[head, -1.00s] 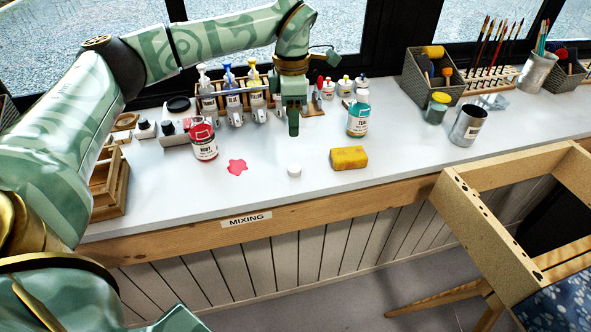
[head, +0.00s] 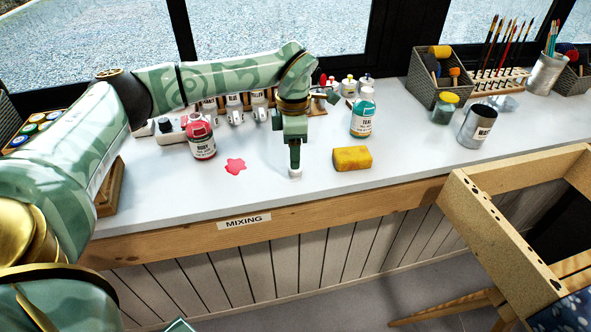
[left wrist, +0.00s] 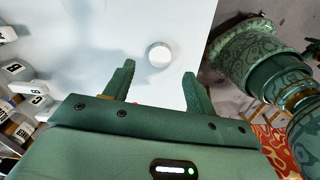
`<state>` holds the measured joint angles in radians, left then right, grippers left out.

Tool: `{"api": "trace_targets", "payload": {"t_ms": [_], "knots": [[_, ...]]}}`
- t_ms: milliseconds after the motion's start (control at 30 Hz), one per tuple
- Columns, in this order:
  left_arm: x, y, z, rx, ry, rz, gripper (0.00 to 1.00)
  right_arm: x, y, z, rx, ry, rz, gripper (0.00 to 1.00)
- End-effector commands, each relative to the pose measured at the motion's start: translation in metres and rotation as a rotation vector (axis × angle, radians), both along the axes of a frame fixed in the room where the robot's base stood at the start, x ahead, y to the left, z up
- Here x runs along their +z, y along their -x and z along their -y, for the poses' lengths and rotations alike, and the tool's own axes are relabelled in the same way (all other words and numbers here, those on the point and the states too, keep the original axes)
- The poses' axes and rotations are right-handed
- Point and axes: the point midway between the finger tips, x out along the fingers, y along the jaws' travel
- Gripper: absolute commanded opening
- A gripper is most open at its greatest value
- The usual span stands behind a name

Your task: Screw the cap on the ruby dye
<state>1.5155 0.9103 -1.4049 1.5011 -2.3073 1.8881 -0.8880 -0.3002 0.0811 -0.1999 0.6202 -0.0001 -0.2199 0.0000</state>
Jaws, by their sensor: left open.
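The ruby dye bottle (head: 201,140) stands upright on the counter, red with a white label; I cannot tell the state of its mouth. A small white cap (head: 295,174) lies on the counter to the right of a red spill, partly hidden by my gripper. My left gripper (head: 294,160) points down just above the cap in the head view. In the left wrist view the cap (left wrist: 159,54) lies ahead of the fingers, in the gap between them. My left gripper (left wrist: 157,80) is open and empty there. My right gripper is not in view.
A red puddle (head: 235,166) lies between bottle and cap. A yellow sponge (head: 352,158) is close on the right, with a teal bottle (head: 362,113) behind it. Pump bottles (head: 233,108) stand behind my arm. The counter's front edge (head: 270,209) is near.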

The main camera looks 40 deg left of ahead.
Motion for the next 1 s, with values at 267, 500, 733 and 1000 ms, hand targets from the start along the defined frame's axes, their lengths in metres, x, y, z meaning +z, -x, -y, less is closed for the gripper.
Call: {"api": "trace_targets", "payload": {"t_ms": [267,500,733,1000], "knots": [[-0.046,-0.003,0.004,0.001,0.000,-0.008,0.56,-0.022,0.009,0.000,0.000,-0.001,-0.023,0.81],[-0.048,-0.004,0.003,0.000,-0.001,-0.001,0.56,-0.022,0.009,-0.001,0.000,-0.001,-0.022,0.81],[-0.047,-0.004,0.003,0.000,0.000,-0.001,0.36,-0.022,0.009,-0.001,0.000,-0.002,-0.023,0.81],[-0.047,-0.004,0.003,0.000,0.000,-0.001,0.08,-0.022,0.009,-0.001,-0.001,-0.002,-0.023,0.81]]}}
